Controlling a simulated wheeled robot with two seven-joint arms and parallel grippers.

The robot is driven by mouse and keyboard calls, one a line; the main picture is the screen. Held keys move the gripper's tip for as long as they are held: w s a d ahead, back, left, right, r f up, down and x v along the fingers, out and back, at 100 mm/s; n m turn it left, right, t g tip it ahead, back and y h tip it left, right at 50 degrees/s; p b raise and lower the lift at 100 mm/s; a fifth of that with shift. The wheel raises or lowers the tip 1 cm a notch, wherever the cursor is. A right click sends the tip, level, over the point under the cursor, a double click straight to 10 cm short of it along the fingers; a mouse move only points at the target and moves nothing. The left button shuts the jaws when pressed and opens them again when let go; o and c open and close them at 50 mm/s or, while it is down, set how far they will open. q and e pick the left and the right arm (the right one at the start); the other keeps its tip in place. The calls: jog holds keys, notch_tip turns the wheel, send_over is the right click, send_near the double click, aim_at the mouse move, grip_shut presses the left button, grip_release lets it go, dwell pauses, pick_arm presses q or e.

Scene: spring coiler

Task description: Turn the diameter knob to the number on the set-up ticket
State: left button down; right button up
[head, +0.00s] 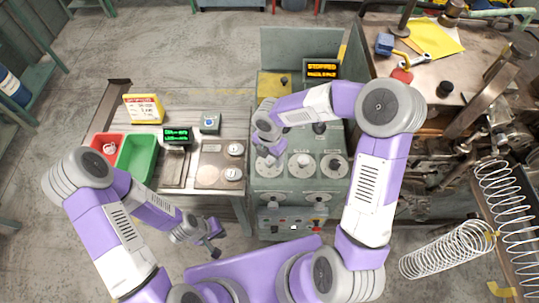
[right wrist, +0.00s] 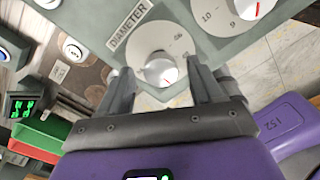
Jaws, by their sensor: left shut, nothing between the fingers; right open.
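The diameter knob (right wrist: 160,70) is a silver knob with a red pointer mark on a pale dial, under a DIAMETER label (right wrist: 130,24) in the right wrist view. My right gripper (right wrist: 160,79) is open, with a finger on either side of the knob; contact is unclear. My left gripper (head: 213,250) is shut and empty, low before the bench.
More knobs (head: 302,164) sit right of the gripper on the green machine panel. An orange display (head: 322,69) reads STOPPED. The left bench holds a red bin (head: 98,151), a green bin (head: 137,158) and a green-lit display (head: 177,134). Coiled springs (head: 445,250) lie at right.

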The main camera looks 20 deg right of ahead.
jog(key=shift+f, duration=0.15)
jog(key=shift+c, duration=0.4)
jog(key=c, duration=1)
